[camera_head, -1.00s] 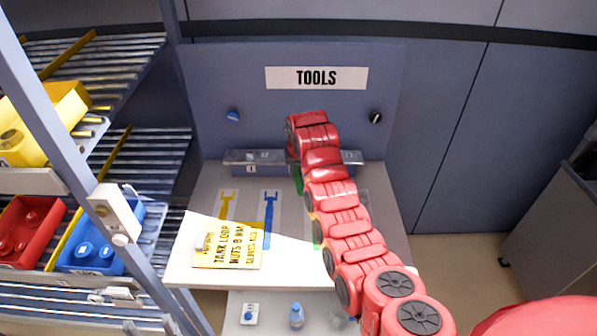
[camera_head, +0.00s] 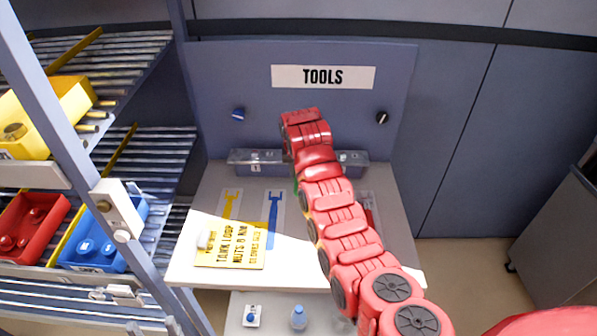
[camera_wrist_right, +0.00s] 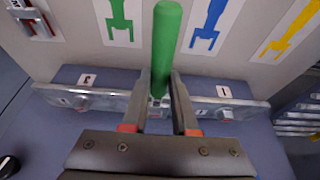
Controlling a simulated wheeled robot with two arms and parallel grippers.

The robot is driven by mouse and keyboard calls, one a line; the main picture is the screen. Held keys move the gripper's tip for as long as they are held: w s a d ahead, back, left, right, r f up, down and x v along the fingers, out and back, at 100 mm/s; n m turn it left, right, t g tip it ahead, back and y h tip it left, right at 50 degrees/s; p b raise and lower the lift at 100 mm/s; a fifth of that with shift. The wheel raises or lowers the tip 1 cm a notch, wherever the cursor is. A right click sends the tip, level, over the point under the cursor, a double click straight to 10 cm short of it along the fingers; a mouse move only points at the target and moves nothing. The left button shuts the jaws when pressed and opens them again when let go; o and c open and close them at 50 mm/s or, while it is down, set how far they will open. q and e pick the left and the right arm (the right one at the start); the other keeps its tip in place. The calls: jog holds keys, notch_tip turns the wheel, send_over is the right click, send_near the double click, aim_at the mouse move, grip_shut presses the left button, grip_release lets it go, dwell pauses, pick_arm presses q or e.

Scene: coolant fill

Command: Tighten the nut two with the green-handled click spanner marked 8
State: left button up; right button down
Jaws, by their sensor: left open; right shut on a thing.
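The green-handled spanner (camera_wrist_right: 165,45) stands at the tool rail in the right wrist view, its handle pointing to the top of the picture. My right gripper (camera_wrist_right: 161,88) is shut on it, one finger on each side. The spanner's head and any marking on it are hidden. In the head view my red arm reaches over the tool shelf to the rail and hides its gripper; only a sliver of green shows beside the arm. I cannot make out my left gripper in either view. Nut two is not in view.
The metal tool rail (camera_wrist_right: 235,110) carries numbered labels. Blue (camera_head: 274,215) and yellow (camera_head: 230,203) spanner outlines mark the shelf. A yellow card (camera_head: 231,246) reads tank loop nuts 8 Nm. A rack with yellow (camera_head: 62,98), red (camera_head: 45,212) and blue (camera_head: 92,262) bins stands at left.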

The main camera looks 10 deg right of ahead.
jog(key=shift+a, duration=0.1)
jog(key=shift+w+a+m+h+b, duration=0.15)
jog(key=shift+a+m+h+b, duration=0.2)
jog(key=shift+m+b, duration=0.35)
jog(key=shift+w+a, duration=0.1)
jog(key=shift+a, duration=0.1)
jog(key=shift+b, duration=0.3)
jog(key=shift+a, duration=0.1)
jog(key=shift+w+a+m+h+b, duration=0.3)
jog(key=shift+a+m+b, duration=0.3)
jog(key=shift+m+b, duration=0.35)
jog(key=shift+d+n, duration=0.15)
jog(key=shift+n, duration=0.1)
jog(key=shift+s+d+n, duration=0.2)
jog(key=shift+n, duration=0.1)
